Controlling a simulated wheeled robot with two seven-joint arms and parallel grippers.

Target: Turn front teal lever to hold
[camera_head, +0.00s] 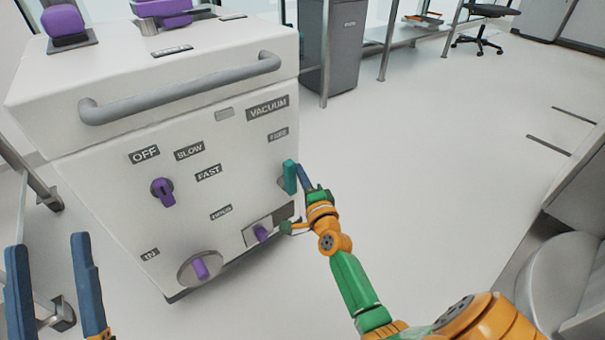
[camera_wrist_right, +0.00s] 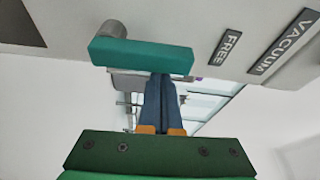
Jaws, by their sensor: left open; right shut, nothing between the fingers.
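The teal lever (camera_head: 290,177) is on the right part of the white machine's front face and stands about upright in the head view. In the right wrist view the lever (camera_wrist_right: 142,57) is a flat teal bar on a grey round hub (camera_wrist_right: 112,29) near its left end. My right gripper (camera_head: 304,180) is shut and empty, just right of the lever. In the right wrist view its blue fingertips (camera_wrist_right: 161,82) meet the bar's lower edge toward the free end; I cannot tell whether they touch. My left gripper (camera_head: 49,243) is open and empty at the lower left.
The white machine (camera_head: 130,235) has a grey handle bar (camera_head: 180,90) and a purple knob (camera_head: 162,192) on its front. Labels VACUUM (camera_head: 267,108) and FREE (camera_head: 277,134) sit above the lever. Purple knobs (camera_head: 200,268) are lower down. The floor to the right is clear.

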